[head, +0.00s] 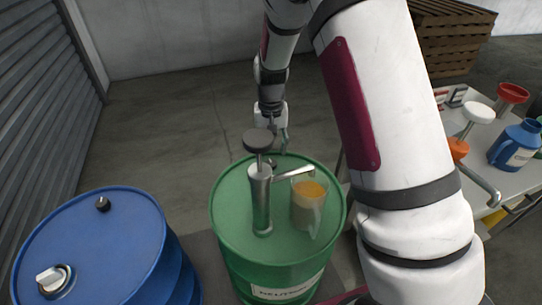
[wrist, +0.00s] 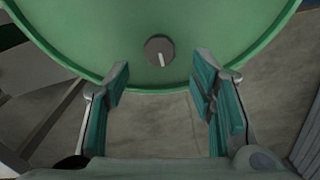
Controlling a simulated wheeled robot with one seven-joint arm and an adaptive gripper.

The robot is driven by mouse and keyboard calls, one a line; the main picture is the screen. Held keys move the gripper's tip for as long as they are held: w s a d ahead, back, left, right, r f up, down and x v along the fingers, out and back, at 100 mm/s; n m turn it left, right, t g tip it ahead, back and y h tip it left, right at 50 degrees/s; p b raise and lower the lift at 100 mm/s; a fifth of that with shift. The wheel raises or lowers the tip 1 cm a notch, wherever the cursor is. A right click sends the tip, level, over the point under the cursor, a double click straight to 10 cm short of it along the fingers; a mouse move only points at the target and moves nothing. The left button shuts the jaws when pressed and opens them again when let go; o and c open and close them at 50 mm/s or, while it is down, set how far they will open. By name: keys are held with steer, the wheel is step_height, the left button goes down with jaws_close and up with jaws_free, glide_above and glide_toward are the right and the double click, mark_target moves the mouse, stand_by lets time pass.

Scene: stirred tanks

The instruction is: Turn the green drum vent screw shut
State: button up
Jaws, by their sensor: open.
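The green drum (head: 225,205) stands in the middle of the head view, and its rim and top fill the upper part of the wrist view (wrist: 90,30). Its vent screw (wrist: 160,50) is a round grey knob with a short white mark pointing nearly straight down in the wrist view. In the head view the screw (head: 272,163) is small at the drum's far side, partly hidden behind the pump. My gripper (wrist: 162,72) is open and empty. Its teal fingertips lie either side of the screw in that picture, apart from it. My gripper (head: 283,140) also shows beyond the drum's far rim.
A steel hand pump (head: 260,195) with a dark knob rises from the drum top, its spout over a beaker of orange liquid (head: 309,203). A blue drum (head: 100,240) stands at left. A bench (head: 480,150) with a blue jug (head: 515,145) is at right. Bare floor lies behind.

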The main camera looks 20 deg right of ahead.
step_height(320, 180, up, 7)
steer(key=shift+r, duration=0.2)
stand_by(0.4)
step_height(320, 180, up, 10)
steer(key=p, duration=0.2)
glide_above(271, 162)
steer(key=s, duration=0.6)
steer(key=s+r+n+t+p, duration=0.1)
steer(key=s+r+t+p, duration=0.15)
steer(key=s+r, duration=0.75)
steer(key=s+r+n+t+p, duration=0.1)
steer(key=s+r+p, duration=0.2)
steer(key=s, duration=0.7)
steer(key=s+r+n+p, duration=0.1)
steer(key=s+r+p, duration=0.2)
steer(key=s, duration=0.8)
steer(key=shift+d+r+t, duration=0.2)
steer(key=shift+r+t, duration=0.15)
steer(key=shift+r, duration=0.1)
